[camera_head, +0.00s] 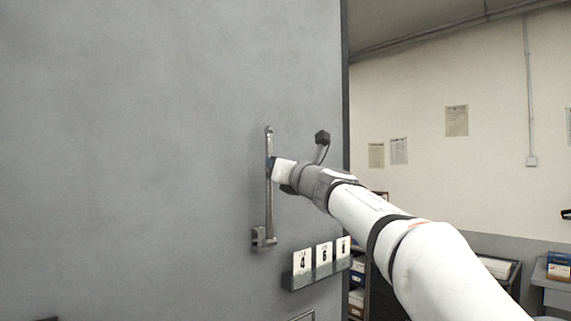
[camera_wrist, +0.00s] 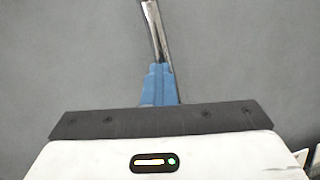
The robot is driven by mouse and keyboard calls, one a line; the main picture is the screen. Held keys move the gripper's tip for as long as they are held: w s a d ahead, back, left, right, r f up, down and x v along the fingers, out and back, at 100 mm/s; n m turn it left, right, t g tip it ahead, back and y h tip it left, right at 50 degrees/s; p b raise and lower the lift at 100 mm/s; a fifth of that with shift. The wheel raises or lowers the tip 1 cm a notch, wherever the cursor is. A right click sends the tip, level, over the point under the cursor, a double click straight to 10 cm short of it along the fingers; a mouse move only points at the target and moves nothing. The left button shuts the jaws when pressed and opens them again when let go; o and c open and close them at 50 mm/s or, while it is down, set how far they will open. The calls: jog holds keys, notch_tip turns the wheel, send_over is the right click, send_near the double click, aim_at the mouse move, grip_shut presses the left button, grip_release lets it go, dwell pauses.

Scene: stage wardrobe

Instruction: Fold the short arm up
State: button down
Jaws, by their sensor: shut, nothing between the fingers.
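The short arm (camera_head: 268,205) is a slim metal bar on a large grey upright panel (camera_head: 130,150). In the head view it stands upright, close along the panel, with a bracket (camera_head: 264,238) at its lower end. My gripper (camera_head: 271,164) is at the bar's upper half, coming from the right. In the wrist view the blue fingers (camera_wrist: 160,75) are shut together with nothing between them. The bar (camera_wrist: 152,25) runs on beyond the fingertips there. Whether the fingertips touch the bar I cannot tell. My gripper hides part of the bar in the head view.
A small rack (camera_head: 318,274) with numbered white cards sticks out from the panel, below right of the bar. A dark knob (camera_head: 322,137) on a thin stem shows above my wrist. The panel ends at a dark edge; shelves and a wall with papers lie beyond.

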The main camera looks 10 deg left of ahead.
jog(key=shift+s+d+r, duration=0.15)
jog(key=shift+r, duration=0.25)
jog(key=s+d+r, duration=0.6)
jog(key=s, duration=0.2)
jog(key=shift+s+d, duration=0.2)
jog(key=shift+d, duration=0.05)
jog(key=shift+r, duration=0.15)
